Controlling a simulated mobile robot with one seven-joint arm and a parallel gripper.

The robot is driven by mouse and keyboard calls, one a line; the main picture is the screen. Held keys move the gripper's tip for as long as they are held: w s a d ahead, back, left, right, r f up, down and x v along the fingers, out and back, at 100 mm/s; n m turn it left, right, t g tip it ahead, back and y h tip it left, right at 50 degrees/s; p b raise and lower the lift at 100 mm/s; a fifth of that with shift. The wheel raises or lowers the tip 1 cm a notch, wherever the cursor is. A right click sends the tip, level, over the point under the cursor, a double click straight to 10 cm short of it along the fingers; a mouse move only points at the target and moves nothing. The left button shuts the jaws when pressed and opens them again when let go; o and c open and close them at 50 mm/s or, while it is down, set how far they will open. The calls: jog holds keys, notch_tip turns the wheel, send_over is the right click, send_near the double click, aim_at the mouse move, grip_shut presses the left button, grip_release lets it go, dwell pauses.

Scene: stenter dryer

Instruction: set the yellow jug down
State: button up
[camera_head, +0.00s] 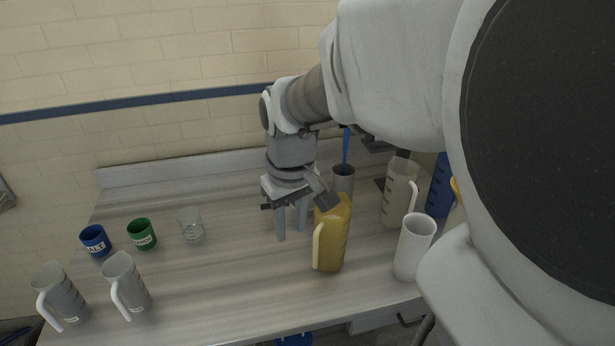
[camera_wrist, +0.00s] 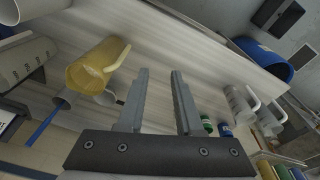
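The yellow jug (camera_head: 332,240) stands upright on the bench, its pale handle to the left. In the wrist view the jug (camera_wrist: 92,68) is left of my fingers, mouth towards the camera, with clear space between. My gripper (camera_head: 291,236) points down just left of the jug in the head view. Its two fingers are apart with nothing between them, as the wrist view of my gripper (camera_wrist: 160,74) also shows. Part of the jug's top is hidden by my wrist in the head view.
A white jug (camera_head: 413,247) and a clear jug (camera_head: 400,192) stand to the right, a metal cup (camera_head: 343,180) behind. A glass beaker (camera_head: 190,225), green cup (camera_head: 141,234), blue cup (camera_head: 95,240) and two clear jugs (camera_head: 126,287) (camera_head: 60,296) are left. The front middle bench (camera_head: 215,290) is free.

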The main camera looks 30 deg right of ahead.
jog(key=s+a+r+m+t, duration=0.1)
jog(key=s+a+r+t, duration=0.3)
jog(key=s, duration=0.5)
jog(key=shift+s+a+r, duration=0.2)
jog(key=shift+a+r, duration=0.45)
jog(key=shift+r, duration=0.3)
